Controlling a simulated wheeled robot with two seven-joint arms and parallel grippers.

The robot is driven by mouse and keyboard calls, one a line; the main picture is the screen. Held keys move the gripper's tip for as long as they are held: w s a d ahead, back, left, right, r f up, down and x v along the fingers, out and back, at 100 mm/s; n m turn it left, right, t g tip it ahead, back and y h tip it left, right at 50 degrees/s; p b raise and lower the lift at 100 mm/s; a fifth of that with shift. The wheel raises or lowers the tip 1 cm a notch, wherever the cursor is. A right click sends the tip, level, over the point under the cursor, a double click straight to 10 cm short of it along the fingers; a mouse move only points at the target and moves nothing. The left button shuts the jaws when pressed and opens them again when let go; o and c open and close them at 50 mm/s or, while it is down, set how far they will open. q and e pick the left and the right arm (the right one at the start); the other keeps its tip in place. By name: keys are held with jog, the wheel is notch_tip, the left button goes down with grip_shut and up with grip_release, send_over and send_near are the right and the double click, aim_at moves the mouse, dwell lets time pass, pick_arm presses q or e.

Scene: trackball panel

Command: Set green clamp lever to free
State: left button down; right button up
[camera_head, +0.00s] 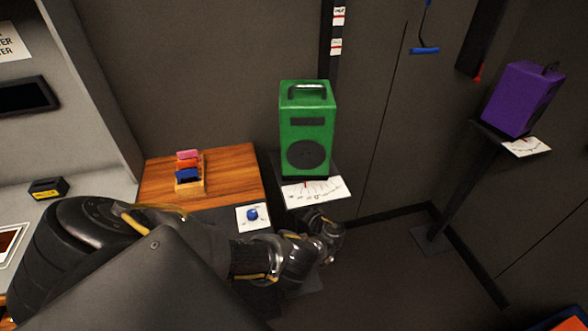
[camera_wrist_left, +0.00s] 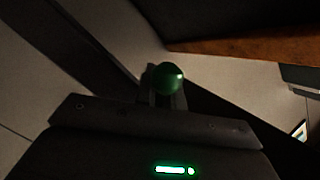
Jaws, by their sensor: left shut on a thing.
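The green clamp lever shows as a dark green ball knob (camera_wrist_left: 168,78) in the left wrist view. My left gripper (camera_wrist_left: 165,98) is shut on it, with the ball showing just past the fingertips. The lever's shaft and base are hidden. In the head view my left arm reaches in from the left, and my left gripper (camera_head: 326,235) is low in front of the stand with the green box (camera_head: 306,128). The lever cannot be made out there, behind the gripper and wrist. My right gripper is not in view.
A white card with scale marks (camera_head: 316,191) lies below the green box, just above my gripper. A blue ball on a white plate (camera_head: 252,215) is close to my wrist. A wooden table (camera_head: 238,168) holds colored blocks. A purple box (camera_head: 521,98) stands right; floor between is clear.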

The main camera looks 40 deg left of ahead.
pick_arm(q)
jog(key=shift+w+f+n, duration=0.1)
jog(key=shift+n, duration=0.2)
jog(key=c, duration=1.5)
grip_release()
jog(key=shift+d, duration=0.1)
jog(key=v, duration=1)
jog(key=shift+d, duration=0.4)
